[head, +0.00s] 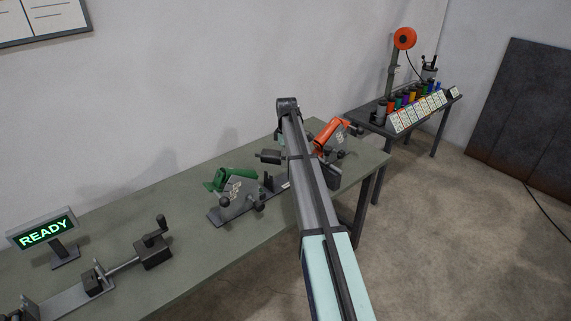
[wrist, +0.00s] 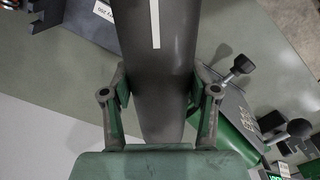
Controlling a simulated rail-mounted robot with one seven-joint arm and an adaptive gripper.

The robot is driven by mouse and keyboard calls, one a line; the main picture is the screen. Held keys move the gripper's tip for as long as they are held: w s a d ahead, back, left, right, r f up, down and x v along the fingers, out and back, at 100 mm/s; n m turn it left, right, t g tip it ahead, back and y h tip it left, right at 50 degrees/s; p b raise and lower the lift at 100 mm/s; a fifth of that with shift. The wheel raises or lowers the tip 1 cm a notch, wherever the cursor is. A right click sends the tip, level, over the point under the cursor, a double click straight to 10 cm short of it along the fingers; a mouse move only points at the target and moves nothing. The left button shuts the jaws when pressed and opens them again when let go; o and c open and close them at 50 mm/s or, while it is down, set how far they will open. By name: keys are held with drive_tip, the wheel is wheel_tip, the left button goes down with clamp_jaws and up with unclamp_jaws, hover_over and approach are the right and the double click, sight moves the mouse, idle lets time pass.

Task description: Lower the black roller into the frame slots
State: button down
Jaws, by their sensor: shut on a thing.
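The black roller (wrist: 155,75) fills the upper middle of the wrist view, a dark cylinder with a white stripe along it. My gripper (wrist: 160,100) has one finger on each side of it and is shut on it. In the head view my arm hides the gripper and most of the roller. A short dark cylinder (head: 270,156) shows left of the arm; I cannot tell whether it is the roller's end. The frame has a green-handled side (head: 238,190) and an orange-handled side (head: 331,137), partly behind my arm. The slots are not clearly visible.
The green bench (head: 190,262) carries a lit READY sign (head: 44,236) and a crank fixture (head: 153,250) at left. Dark knobs (wrist: 242,64) and a green part lie close right of the roller in the wrist view. A side table (head: 375,121) stands farther back.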

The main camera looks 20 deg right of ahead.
drive_tip(key=w+d+r+n, duration=0.1)
drive_tip(key=w+d+n, duration=0.3)
drive_tip(key=w+n, duration=0.4)
drive_tip(key=shift+w+d+r+n+p, duration=0.2)
drive_tip(key=shift+w+n+p, duration=0.15)
drive_tip(key=shift+n, duration=1.15)
drive_tip(key=shift+f, duration=0.15)
wheel_tip(320, 180, down, 7)
drive_tip(key=b, duration=0.2)
idle(0.4)
drive_tip(key=shift+s+f, duration=0.1)
drive_tip(key=shift+f, duration=1.7)
idle(2.8)
